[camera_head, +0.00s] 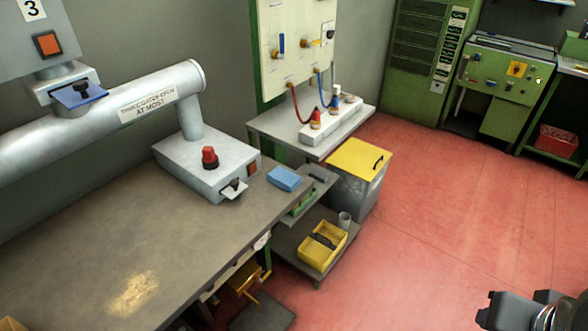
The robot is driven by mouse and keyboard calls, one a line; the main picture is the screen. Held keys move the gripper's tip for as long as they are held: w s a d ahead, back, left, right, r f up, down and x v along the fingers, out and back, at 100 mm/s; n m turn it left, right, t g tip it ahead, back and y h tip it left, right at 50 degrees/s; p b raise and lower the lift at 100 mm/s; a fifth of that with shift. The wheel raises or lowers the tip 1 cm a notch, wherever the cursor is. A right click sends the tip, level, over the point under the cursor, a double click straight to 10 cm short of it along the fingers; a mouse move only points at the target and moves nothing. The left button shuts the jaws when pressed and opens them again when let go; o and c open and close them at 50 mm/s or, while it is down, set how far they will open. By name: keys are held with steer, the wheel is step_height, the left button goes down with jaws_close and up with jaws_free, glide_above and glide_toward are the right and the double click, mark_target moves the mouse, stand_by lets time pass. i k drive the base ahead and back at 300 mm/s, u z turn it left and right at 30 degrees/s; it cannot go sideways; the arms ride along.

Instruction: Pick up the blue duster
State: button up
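The blue duster (285,178) looks like a small, flat, light-blue block. It lies at the far right corner of the grey-brown workbench (110,240), just right of a grey box with a red knob. Nothing is touching it from above. Dark, shiny parts that look like my gripper (528,311) show at the bottom right corner, over the red floor and cut by the frame edge. They are far from the duster. Whether the fingers are open or shut does not show.
The grey box (190,170) and a thick grey pipe (120,108) stand on the bench left of the duster. A lower shelf holds a yellow tray (322,246). A yellow-lidded bin (358,165) stands behind. The red floor (450,215) at right is clear.

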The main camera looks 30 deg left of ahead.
mark_target(288, 181)
steer(key=i, duration=2.8)
steer(key=u, duration=2.5)
